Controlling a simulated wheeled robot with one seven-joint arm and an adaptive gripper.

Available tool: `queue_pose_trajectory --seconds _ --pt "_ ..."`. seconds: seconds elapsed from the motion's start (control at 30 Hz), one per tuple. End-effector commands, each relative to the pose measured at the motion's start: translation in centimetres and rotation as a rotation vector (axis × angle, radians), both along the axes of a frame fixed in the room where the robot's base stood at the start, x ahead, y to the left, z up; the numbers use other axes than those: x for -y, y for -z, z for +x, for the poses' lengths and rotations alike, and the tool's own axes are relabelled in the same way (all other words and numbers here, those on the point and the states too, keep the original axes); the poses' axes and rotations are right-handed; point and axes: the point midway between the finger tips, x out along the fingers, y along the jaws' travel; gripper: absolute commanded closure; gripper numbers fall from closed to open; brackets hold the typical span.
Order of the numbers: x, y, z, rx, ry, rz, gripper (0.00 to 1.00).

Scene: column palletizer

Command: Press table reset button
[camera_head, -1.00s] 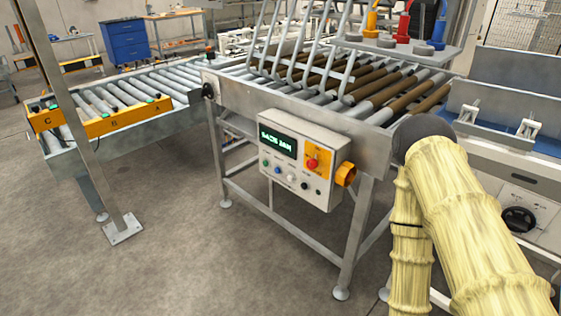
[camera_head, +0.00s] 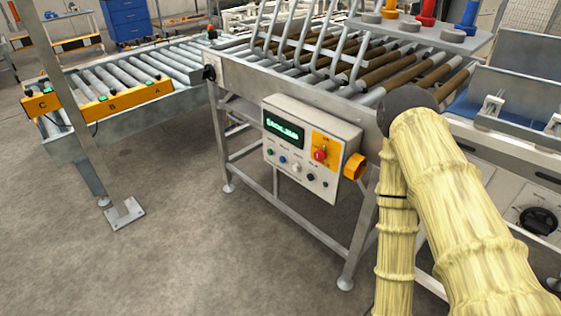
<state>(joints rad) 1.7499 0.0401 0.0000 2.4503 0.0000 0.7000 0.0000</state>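A white control box (camera_head: 311,148) is fixed to the side of the roller table (camera_head: 290,84). Its front has a dark display with green text (camera_head: 284,129), too blurred to read. A red button (camera_head: 320,155) sits on a yellow plate at its right. A row of small green, blue, white and dark buttons (camera_head: 297,168) runs below the display. I cannot tell which one is the table reset button. My arm, in a pale yellow cover, reaches up at the right; my gripper is not in view.
A roller conveyor (camera_head: 120,78) with a yellow rail marked A, B and C runs left. A metal post (camera_head: 85,130) stands on a floor plate at left. The floor before the control box is clear. A machine with a black handwheel (camera_head: 537,222) stands at right.

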Motion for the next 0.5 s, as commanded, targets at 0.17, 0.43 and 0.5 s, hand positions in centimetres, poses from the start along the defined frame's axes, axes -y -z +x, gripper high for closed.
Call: queue_pose_trajectory --seconds 0.17,0.43,0.5 --pt "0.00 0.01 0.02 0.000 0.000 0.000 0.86" --pt "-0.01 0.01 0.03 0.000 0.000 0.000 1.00" --pt "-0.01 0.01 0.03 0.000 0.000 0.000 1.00"
